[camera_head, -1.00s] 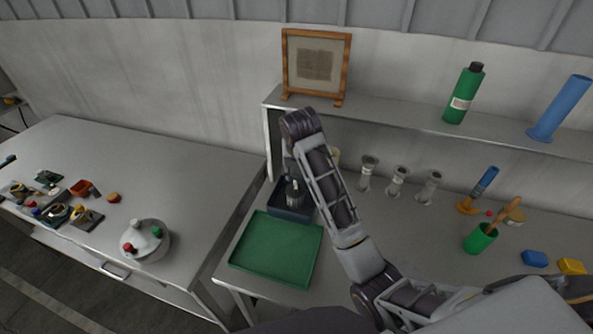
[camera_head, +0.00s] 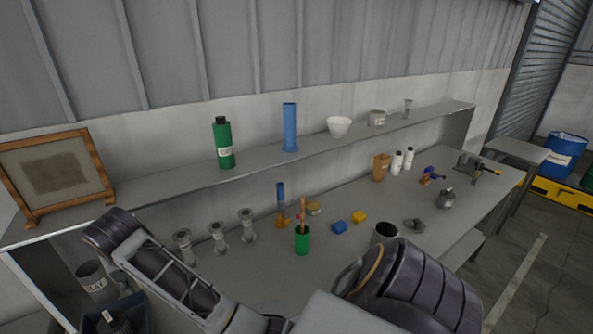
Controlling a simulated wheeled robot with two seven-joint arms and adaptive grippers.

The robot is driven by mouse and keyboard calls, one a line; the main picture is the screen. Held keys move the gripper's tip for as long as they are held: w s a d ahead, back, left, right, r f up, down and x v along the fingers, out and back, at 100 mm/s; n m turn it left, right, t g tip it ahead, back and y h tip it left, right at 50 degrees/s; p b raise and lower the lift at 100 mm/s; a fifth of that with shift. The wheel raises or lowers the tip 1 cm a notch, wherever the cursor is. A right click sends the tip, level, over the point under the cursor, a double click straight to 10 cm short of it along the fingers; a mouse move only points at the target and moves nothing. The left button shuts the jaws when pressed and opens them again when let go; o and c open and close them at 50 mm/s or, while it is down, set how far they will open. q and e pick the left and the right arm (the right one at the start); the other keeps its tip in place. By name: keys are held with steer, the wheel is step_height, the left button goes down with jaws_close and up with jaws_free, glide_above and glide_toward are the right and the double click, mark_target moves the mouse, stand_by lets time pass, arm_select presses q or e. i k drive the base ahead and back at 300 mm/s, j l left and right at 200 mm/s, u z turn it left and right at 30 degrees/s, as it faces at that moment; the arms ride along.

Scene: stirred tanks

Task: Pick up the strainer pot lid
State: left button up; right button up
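A small dark grey flat piece (camera_head: 414,225) lies on the bench beside an open-topped grey pot (camera_head: 384,231); it may be the strainer pot lid, but it is too small to be sure. The pot is partly hidden behind my arm. A grey vessel with a knob on top (camera_head: 446,199) stands farther right. My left gripper is not in view.
Nearer are a green cup (camera_head: 302,241) with tools, blue (camera_head: 339,227) and yellow (camera_head: 359,216) blocks and several grey flanged pieces (camera_head: 219,238). A shelf (camera_head: 190,182) runs above the back of the bench, with a green bottle (camera_head: 223,144) and blue cylinder (camera_head: 290,128).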

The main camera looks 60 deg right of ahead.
mark_target(414, 225)
steer(key=z, duration=2.75)
